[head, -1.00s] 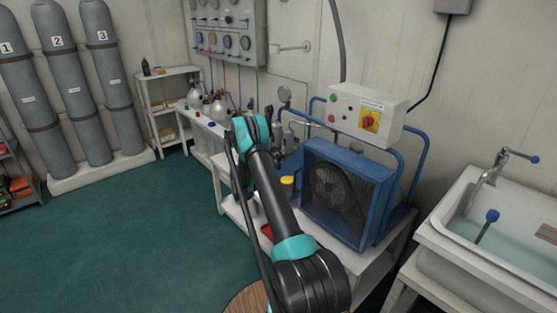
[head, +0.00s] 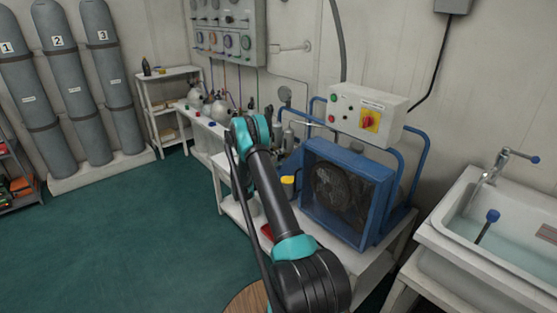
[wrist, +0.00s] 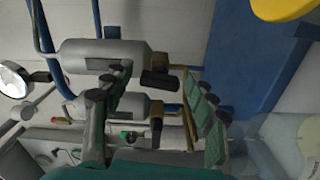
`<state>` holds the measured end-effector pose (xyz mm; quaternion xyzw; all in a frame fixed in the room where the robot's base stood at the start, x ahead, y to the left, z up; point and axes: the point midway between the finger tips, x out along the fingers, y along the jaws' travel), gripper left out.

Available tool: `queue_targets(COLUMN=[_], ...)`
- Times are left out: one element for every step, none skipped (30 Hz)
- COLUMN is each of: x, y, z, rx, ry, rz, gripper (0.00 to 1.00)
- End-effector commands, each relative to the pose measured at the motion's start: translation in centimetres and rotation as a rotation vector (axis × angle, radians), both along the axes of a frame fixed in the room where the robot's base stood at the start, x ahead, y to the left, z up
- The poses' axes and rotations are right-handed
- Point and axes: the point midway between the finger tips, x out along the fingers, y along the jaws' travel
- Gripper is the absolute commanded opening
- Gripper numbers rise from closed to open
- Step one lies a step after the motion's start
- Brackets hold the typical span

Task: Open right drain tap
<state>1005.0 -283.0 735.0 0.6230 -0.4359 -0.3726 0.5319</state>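In the wrist view, which is turned on its side, two silver filter cylinders lie across the picture. The upper cylinder (wrist: 95,55) ends in a brass fitting with a black handle, the right drain tap (wrist: 159,81). The lower cylinder (wrist: 120,104) has a similar brass fitting, the other drain tap (wrist: 157,122). My gripper (wrist: 165,85) is open, with one finger on each side of the right tap's handle in the picture. I cannot tell whether a finger touches it. In the head view my own arm hides the gripper and the taps.
The blue compressor (head: 345,190) with its fan stands just right of my arm, on a white bench. A yellow cap (head: 287,180) is close beside the arm and also shows in the wrist view (wrist: 283,8). A gauge (wrist: 14,80) is at the wrist view's left. A sink (head: 490,235) stands at right.

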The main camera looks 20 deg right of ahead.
Motion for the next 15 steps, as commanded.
queue_targets(x=[0.0, 0.0, 0.0, 0.0, 0.0, 0.0, -0.1, -0.2, -0.3, -0.4, -0.5, -0.8, -1.0, -1.2, -1.4], y=[0.0, 0.0, 0.0, 0.0, 0.0, 0.1, 0.3, 0.5, 0.8, 1.2, 1.6, 2.3, 2.9, 3.4, 4.2], z=[0.0, 0.0, 0.0, 0.0, 0.0, 0.0, 0.0, 0.0, 0.0, 0.0, 0.0, 0.0, 0.0, 0.0, 0.0], rx=[0.0, 0.0, 0.0, 0.0, 0.0, 0.0, 0.0, 0.0, 0.0, 0.0, 0.0, 0.0, 0.0, 0.0, 0.0], ry=[0.0, 0.0, 0.0, 0.0, 0.0, 0.0, 0.0, 0.0, 0.0, 0.0, 0.0, 0.0, 0.0, 0.0, 0.0], rz=[0.0, 0.0, 0.0, 0.0, 0.0, 0.0, 0.0, 0.0, 0.001, 0.001, 0.002, 0.002, 0.002, 0.003, 0.003], gripper=[0.57, 0.57, 0.57, 0.57, 0.57, 0.57, 0.57, 0.57, 0.57, 0.57, 0.57, 0.57, 0.57, 0.57, 0.57])
